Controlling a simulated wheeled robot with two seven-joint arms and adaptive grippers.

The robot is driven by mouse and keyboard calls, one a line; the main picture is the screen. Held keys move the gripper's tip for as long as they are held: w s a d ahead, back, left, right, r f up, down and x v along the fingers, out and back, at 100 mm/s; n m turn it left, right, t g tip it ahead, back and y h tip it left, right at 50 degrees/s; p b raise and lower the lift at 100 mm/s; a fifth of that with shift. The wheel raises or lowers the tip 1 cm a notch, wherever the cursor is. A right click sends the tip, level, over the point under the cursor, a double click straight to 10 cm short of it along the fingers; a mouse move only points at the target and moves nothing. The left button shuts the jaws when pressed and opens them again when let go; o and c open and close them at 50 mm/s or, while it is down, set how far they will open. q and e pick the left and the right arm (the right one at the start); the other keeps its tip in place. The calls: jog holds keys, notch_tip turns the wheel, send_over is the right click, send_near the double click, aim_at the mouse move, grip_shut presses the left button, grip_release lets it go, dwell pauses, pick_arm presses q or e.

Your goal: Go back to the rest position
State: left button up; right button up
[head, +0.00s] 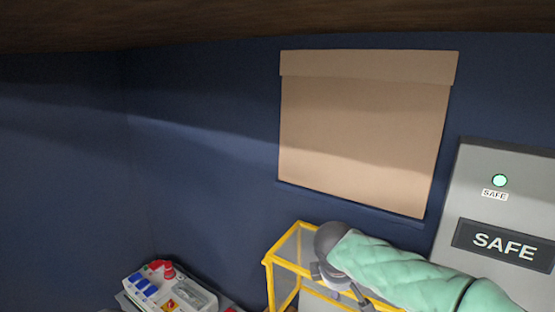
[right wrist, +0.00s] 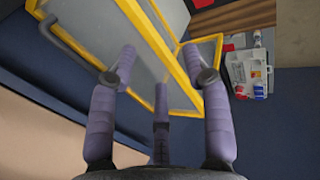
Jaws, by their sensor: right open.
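My right gripper (head: 338,288) shows at the lower middle of the head view, at the end of my green-sleeved arm. It hangs in front of the yellow-framed box (head: 284,262), and part of that box is hidden behind it. In the right wrist view my right gripper (right wrist: 160,68) has its fingers spread, with nothing between them. The yellow frame (right wrist: 182,72) and grey panels of the box fill the space beyond the fingers; I cannot tell whether they touch. My left gripper is not in view.
A white socket box (head: 168,290) with blue covers and a red button sits at the lower left; it also shows in the right wrist view (right wrist: 248,72). A grey panel marked SAFE (head: 490,210) with a lit green lamp stands at the right. A tan blind (head: 365,130) hangs on the dark blue wall.

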jog(key=s+a+f+m+g+y, duration=0.1)
jog(key=s+a+f+y, duration=0.1)
jog(key=f, duration=0.8)
jog(key=s+a+f+m+g+y, duration=0.1)
jog(key=s+f+g, duration=0.1)
jog(key=f, duration=0.8)
jog(key=s+a+f+m+g+y, duration=0.1)
jog(key=s+a+f+m+y, duration=0.1)
jog(key=f, duration=0.8)
jog(key=s+f+m+y, duration=0.2)
jog(key=s+f+m, duration=0.9)
jog(key=s+f, duration=0.95)
notch_tip(320, 180, down, 27)
jog(key=a+n+b, duration=0.1)
jog(key=b, duration=2.9)
jog(key=shift+w+a, duration=0.15)
jog(key=shift+w, duration=0.15)
